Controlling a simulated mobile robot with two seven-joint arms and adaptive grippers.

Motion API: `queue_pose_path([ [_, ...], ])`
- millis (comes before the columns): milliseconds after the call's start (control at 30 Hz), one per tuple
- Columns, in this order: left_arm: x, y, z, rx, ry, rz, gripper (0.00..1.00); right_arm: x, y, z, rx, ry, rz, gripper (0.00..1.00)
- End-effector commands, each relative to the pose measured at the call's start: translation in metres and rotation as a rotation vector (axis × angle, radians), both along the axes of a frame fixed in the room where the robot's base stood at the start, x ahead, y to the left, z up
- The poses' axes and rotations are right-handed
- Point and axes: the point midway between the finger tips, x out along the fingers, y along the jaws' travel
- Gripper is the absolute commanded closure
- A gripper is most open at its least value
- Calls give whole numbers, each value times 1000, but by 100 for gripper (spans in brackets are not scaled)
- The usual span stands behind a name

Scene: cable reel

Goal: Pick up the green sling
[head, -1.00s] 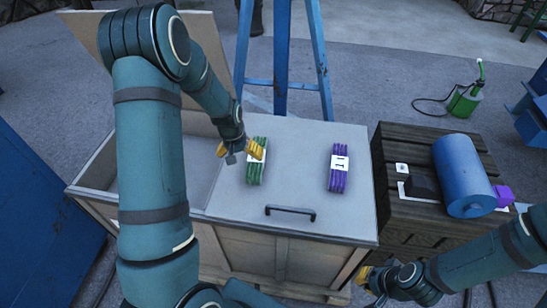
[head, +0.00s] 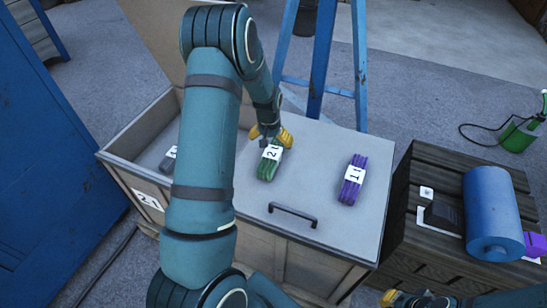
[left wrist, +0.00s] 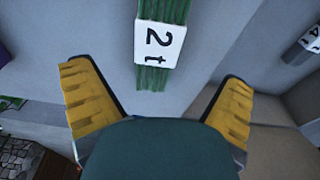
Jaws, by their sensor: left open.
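The green sling (head: 268,168) is a folded bundle with a white "2t" label, lying on the grey lid of the wooden crate. It also shows in the left wrist view (left wrist: 153,78), at the top centre. My left gripper (head: 271,136) is at the sling's far end in the head view. In the left wrist view its yellow fingers (left wrist: 157,75) are spread wide with the sling in the gap between them, not visibly touching it. My right gripper (head: 392,298) is at the bottom edge of the head view, mostly cut off.
A purple sling (head: 353,180) labelled "1t" lies right of the green one. A black handle (head: 292,214) is on the lid's front. The crate's open left compartment holds a grey labelled item (head: 169,158). A blue roll (head: 492,212) sits on a dark wooden crate. A blue stepladder (head: 322,60) stands behind.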

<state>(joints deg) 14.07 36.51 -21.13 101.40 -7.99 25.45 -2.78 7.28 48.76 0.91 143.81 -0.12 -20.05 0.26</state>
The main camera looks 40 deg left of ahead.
Motion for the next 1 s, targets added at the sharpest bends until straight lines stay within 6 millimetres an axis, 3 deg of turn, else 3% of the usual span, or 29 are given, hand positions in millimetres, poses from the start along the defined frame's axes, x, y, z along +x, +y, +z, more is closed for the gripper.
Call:
queue_pose_path([
  [100,2,1,-21,-1,2,1,1,1,0,-5,0,-2,-1,100],
  [433,5,1,-40,1,-1,-1,1,2,0,-9,-1,-5,-2,100],
  [700,9,1,-78,0,1,-1,1,4,-1,-19,-2,-9,-2,100],
  [1000,11,2,-83,1,-1,-1,1,4,-1,-19,-2,-9,-3,100],
])
